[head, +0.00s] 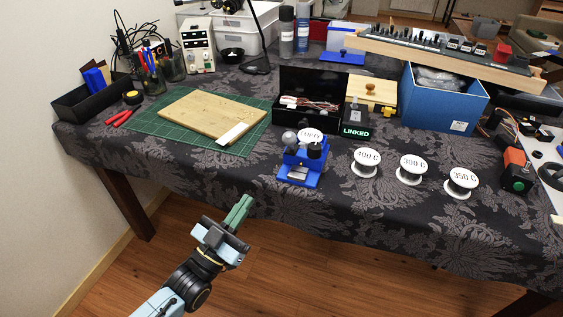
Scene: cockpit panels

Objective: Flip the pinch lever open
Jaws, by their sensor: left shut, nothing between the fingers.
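A small blue device (302,163) with dark and grey knob-like parts on top stands near the front edge of the table. It looks like the one with the pinch lever, but the lever itself is too small to make out clearly. A white round label shows behind its top. My left gripper (240,208) is in front of the table edge, below and left of the blue device, apart from it. Its green fingers are together with nothing between them. My right gripper is not in view.
White spools (366,163) marked with temperatures stand right of the device. A green cutting mat (150,126) with a wooden board (210,115) lies left. Behind are an open black box (312,85) and a blue bin (440,103). Bare tablecloth lies in front of the device.

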